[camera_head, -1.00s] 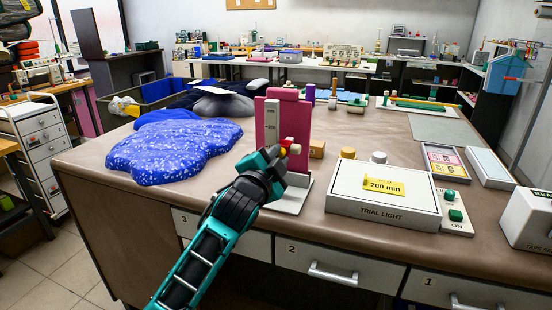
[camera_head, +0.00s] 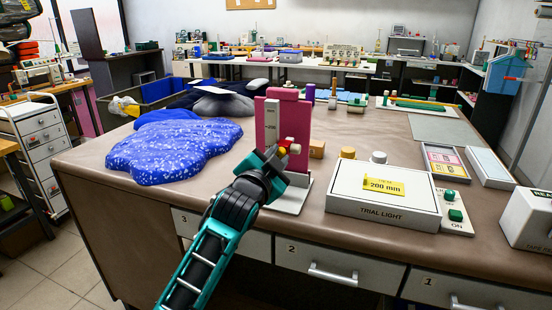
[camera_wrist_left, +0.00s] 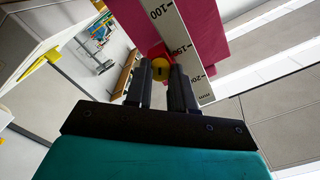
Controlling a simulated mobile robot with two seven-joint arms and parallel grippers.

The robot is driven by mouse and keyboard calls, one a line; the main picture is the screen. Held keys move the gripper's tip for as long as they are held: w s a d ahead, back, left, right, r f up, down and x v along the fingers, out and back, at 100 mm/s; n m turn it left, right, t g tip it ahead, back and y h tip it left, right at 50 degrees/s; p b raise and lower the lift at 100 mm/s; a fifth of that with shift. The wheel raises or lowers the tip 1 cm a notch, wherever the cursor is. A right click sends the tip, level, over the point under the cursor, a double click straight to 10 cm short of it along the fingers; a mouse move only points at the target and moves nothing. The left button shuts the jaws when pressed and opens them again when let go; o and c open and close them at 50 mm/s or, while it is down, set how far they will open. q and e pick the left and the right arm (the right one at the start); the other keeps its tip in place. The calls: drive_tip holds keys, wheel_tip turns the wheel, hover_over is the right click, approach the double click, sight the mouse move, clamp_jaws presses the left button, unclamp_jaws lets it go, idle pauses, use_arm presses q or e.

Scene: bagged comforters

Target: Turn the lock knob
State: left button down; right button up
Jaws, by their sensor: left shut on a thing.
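An upright pink gauge stand (camera_head: 271,116) with a pale millimetre scale (camera_head: 271,125) and a grey base stands near the bench's front edge. A small knob (camera_head: 295,149) with yellow and red parts sits low on its front. In the left wrist view, the yellow knob face (camera_wrist_left: 160,69) with a dark slot lies at the fingertips, a red part behind it, beside the scale. My left gripper (camera_head: 281,155) reaches in from the front left and is shut on the knob; its fingers (camera_wrist_left: 166,80) partly hide it. My right gripper is not in view.
A white trial light box (camera_head: 375,208) with a yellow 200 mm tag stands right of the stand, beside a green-button switch (camera_head: 454,205). A blue speckled bag (camera_head: 175,150) lies left. Drawers (camera_head: 330,262) line the bench front.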

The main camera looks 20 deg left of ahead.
use_arm(q)
drive_tip(key=c, duration=0.9)
unclamp_jaws()
drive_tip(key=shift+c, duration=0.2)
drive_tip(key=s, duration=1.3)
drive_tip(key=shift+a+b, duration=0.25)
drive_tip(key=shift+b, duration=0.05)
